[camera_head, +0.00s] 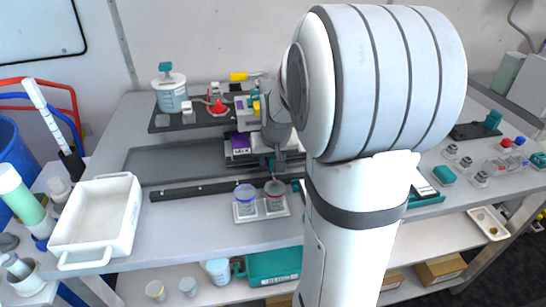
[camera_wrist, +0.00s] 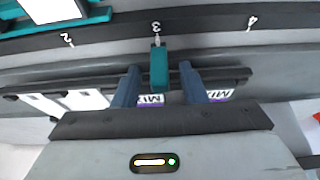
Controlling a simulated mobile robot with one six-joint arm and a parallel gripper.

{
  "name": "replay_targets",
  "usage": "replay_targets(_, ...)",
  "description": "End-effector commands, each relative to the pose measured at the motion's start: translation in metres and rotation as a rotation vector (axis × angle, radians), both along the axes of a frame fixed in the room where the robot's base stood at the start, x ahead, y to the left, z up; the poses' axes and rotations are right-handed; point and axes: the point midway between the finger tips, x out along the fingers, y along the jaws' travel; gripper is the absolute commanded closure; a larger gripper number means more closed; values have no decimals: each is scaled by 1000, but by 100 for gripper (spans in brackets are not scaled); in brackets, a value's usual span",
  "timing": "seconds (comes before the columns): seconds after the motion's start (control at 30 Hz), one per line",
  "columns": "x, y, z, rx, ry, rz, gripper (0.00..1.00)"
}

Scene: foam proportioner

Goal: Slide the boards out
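My gripper (camera_wrist: 159,67) is open in the wrist view. Its two blue fingers stand on either side of a teal tab (camera_wrist: 157,72) below the number 3 on a dark rail (camera_wrist: 205,28); visible gaps separate fingers and tab. Purple-labelled dark pieces lie behind the fingers, partly hidden. A teal board with a white label (camera_wrist: 48,8) shows at the top left, near number 2. In the head view my gripper (camera_head: 276,160) is low over the bench's middle, beside a purple-labelled block (camera_head: 241,141). A teal-edged board (camera_head: 424,190) shows right of my arm, which hides most of it.
Two cups, blue-rimmed (camera_head: 245,198) and red-rimmed (camera_head: 275,196), stand in front of my gripper. A white tray (camera_head: 97,218) sits at the left bench edge. A lidded jar (camera_head: 169,92) stands at the back. Small knobbed parts (camera_head: 465,164) stand at right. A teal case (camera_head: 272,266) is below.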

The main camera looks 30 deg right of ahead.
Motion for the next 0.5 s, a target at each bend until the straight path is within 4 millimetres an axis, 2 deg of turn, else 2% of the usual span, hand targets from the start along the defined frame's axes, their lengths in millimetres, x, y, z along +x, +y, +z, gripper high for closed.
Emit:
replay_targets(0.07, 0, 0, 0, 0, 0, 0, 62)
replay_targets(0.5, 0, -1, 0, 0, 0, -1, 97)
